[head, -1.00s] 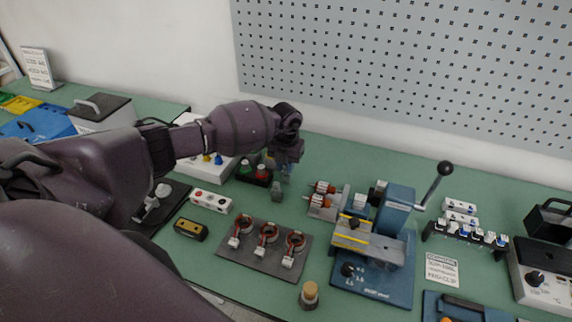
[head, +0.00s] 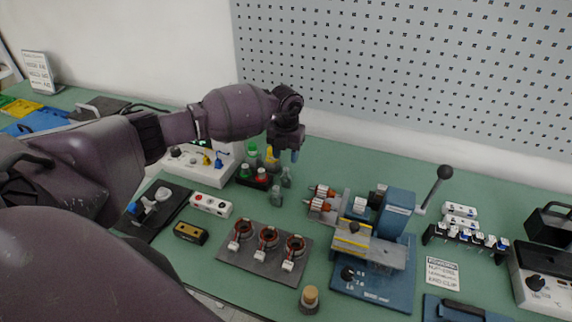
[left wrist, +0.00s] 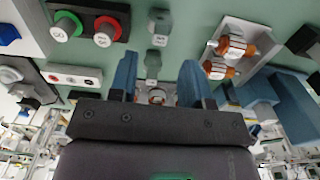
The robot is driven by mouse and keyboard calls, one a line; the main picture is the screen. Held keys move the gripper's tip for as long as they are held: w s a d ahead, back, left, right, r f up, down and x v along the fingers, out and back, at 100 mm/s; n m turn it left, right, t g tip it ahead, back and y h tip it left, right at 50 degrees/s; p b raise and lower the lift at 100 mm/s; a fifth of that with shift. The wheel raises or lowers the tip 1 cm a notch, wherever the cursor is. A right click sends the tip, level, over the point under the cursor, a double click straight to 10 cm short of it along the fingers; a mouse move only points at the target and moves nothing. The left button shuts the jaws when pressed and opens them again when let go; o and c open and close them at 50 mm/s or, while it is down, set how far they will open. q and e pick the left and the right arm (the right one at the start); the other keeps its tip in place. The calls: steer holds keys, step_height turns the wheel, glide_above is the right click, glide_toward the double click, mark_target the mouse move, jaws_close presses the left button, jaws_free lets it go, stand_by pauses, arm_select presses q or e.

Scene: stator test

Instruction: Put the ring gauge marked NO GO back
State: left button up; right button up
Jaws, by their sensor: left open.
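A green ring (head: 245,171) and a red ring (head: 262,176) sit side by side in a black holder (head: 253,182) left of the bench middle. In the left wrist view the green ring (left wrist: 66,27) and the red ring (left wrist: 106,30) show at the upper left, each with a white label; the red one's print is too small to read surely. My left gripper (head: 294,154) is above the bench, right of the holder. Its blue fingers (left wrist: 159,80) are apart; a small round pale thing (left wrist: 157,96) shows between them, and I cannot tell its depth. My right gripper is out of view.
Two small grey bottle-like pieces (head: 277,196) stand right of the holder. A blue fixture with a lever (head: 385,225) stands further right. A dark plate (head: 264,250) with copper-wound rings lies in front. A white panel box (head: 200,163) and a yellow item (head: 271,158) are behind.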

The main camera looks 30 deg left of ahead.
mark_target(286, 169)
arm_select(q)
step_height(286, 169, up, 6)
stand_by(0.4)
stand_by(0.3)
